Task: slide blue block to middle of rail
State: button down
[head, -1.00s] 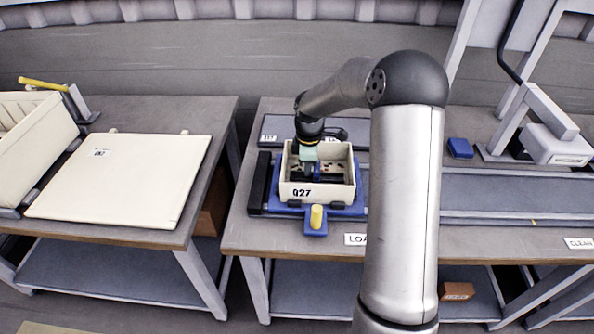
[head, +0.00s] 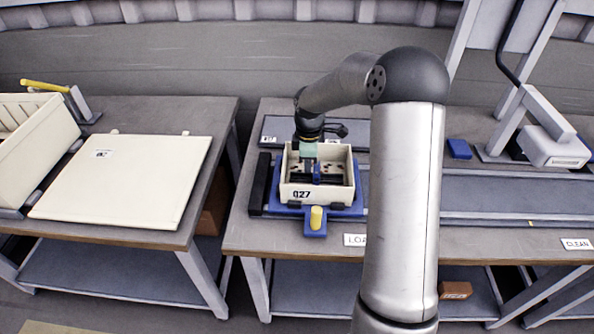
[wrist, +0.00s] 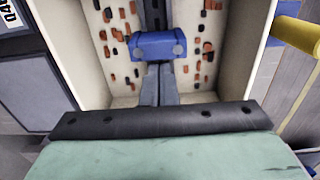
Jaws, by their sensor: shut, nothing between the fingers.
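The blue block (wrist: 158,45) sits across a dark rail (wrist: 155,14) inside a cream box (wrist: 255,40) in the wrist view. In the head view the box (head: 300,192), marked 027, stands on the blue fixture, and the block (head: 317,172) shows small inside it. My gripper (wrist: 158,72) is shut and empty, its two grey fingers together and pointing into the box. The fingertips appear close to the block's near side; I cannot tell whether they touch it. In the head view my gripper (head: 308,170) is over the left part of the box.
The blue fixture has a yellow knob (head: 317,217) in front. Orange and dark pieces (wrist: 197,52) line the box on both sides of the rail. A dark panel (head: 280,130) lies behind the box. A cream board (head: 125,180) lies on the left table.

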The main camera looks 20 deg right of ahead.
jog(key=r+p, duration=0.2)
jog(key=r, duration=0.1)
jog(key=r+p, duration=0.1)
jog(key=r, duration=0.1)
jog(key=shift+w+a, duration=0.15)
jog(key=shift+a, duration=0.25)
